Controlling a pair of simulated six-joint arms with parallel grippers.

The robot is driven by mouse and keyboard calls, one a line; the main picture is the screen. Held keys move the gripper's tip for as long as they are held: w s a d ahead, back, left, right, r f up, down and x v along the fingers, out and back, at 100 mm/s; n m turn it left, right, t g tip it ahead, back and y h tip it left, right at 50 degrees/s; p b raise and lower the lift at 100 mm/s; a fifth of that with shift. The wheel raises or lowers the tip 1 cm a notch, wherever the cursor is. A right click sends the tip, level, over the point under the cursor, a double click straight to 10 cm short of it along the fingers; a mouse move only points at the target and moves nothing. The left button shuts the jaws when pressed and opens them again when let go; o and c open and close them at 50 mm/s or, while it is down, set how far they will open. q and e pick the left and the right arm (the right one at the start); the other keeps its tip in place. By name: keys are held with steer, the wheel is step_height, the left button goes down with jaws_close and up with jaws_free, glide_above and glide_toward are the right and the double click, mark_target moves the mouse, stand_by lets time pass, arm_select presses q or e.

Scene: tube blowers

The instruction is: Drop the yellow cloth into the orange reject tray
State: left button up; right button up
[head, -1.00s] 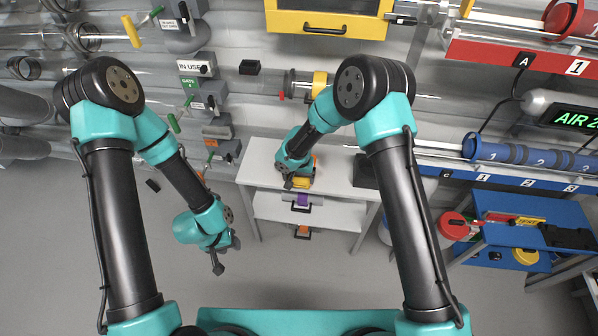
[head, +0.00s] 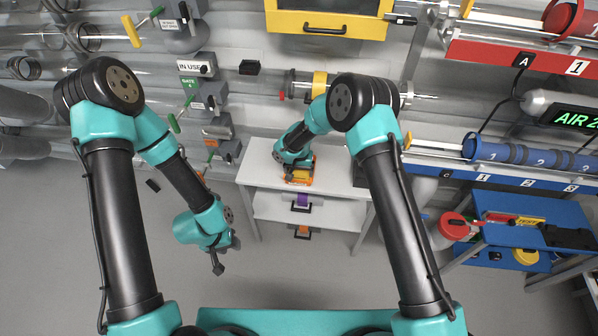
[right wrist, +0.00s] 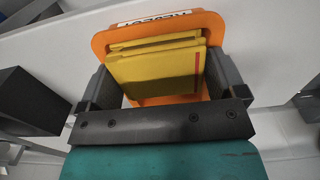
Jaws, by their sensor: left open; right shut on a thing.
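The yellow cloth (right wrist: 150,72) is a folded pad with a red stripe near one edge, held between the two dark fingers of my right gripper (right wrist: 161,82). The orange reject tray (right wrist: 215,28) is directly beyond and around the cloth in the right wrist view, its label upside down. I cannot tell whether the cloth touches the tray floor. In the head view, my right gripper (head: 292,168) is over the tray (head: 306,181) on the white table, and the wrist hides most of it. My left gripper (head: 218,256) is open and empty, away from the table.
The white table (head: 340,178) has bare room right of the tray. A dark block (right wrist: 32,98) stands left of the tray in the right wrist view. Clear pipes and a valve panel are behind.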

steer(key=shift+s+d+f, duration=0.1)
steer(key=shift+s+f, duration=0.1)
steer(key=shift+f, duration=1.1)
steer(key=o, duration=0.5)
steer(key=shift+s, duration=0.1)
steer(key=shift+o, duration=0.2)
step_height(320, 180, up, 14)
steer(key=shift+w+f, duration=0.2)
steer(key=shift+w, duration=0.05)
steer(key=s+d+f+y, duration=0.1)
steer(key=s+d+f, duration=0.2)
steer(key=s+d, duration=0.4)
steer(key=s+d+f+y, duration=0.1)
steer(key=s+d+f, duration=0.3)
steer(key=s+d, duration=0.4)
steer(key=s+d+f+y, duration=0.1)
steer(key=s+d+f, duration=0.3)
steer(key=s+d, duration=0.4)
steer(key=s, duration=0.7)
steer(key=shift+f+t+y, duration=0.2)
steer(key=shift+t+y, duration=0.2)
